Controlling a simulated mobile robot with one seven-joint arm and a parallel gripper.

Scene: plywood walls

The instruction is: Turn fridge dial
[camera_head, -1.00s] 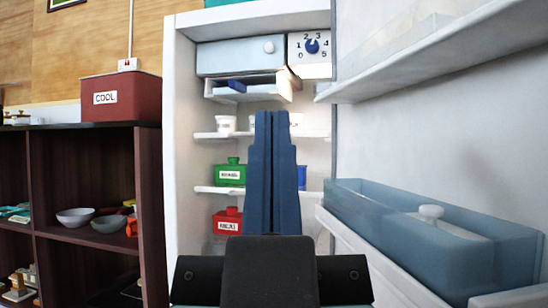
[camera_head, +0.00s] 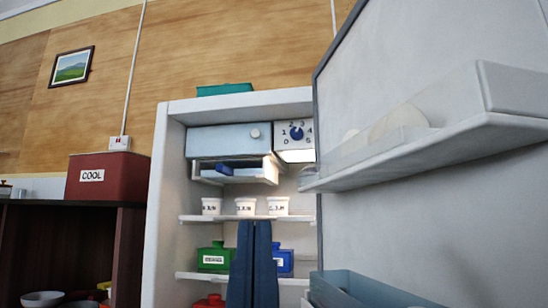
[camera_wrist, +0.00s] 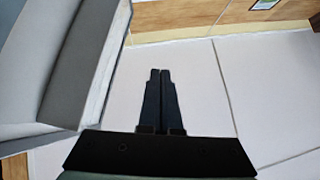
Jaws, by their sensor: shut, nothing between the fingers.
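The fridge dial (camera_head: 296,132) is a dark blue knob on a white panel (camera_head: 307,143) marked with numbers, at the upper right inside the open fridge. Its pointer looks turned toward the upper part of the scale, but the exact number is hard to read. My gripper (camera_head: 254,223) is shut and empty, pointing up, below and left of the dial and well apart from it. In the wrist view my gripper (camera_wrist: 160,72) shows shut against pale floor or wall tiles, and the dial is not in that view.
The open fridge door (camera_head: 420,220) with a white shelf (camera_head: 430,150) fills the right side, close to the dial panel. A drawer (camera_head: 240,173) with a blue item juts out left of the dial. White tubs (camera_head: 246,206), a green box (camera_head: 214,258) and a blue box (camera_head: 284,263) stand on shelves.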

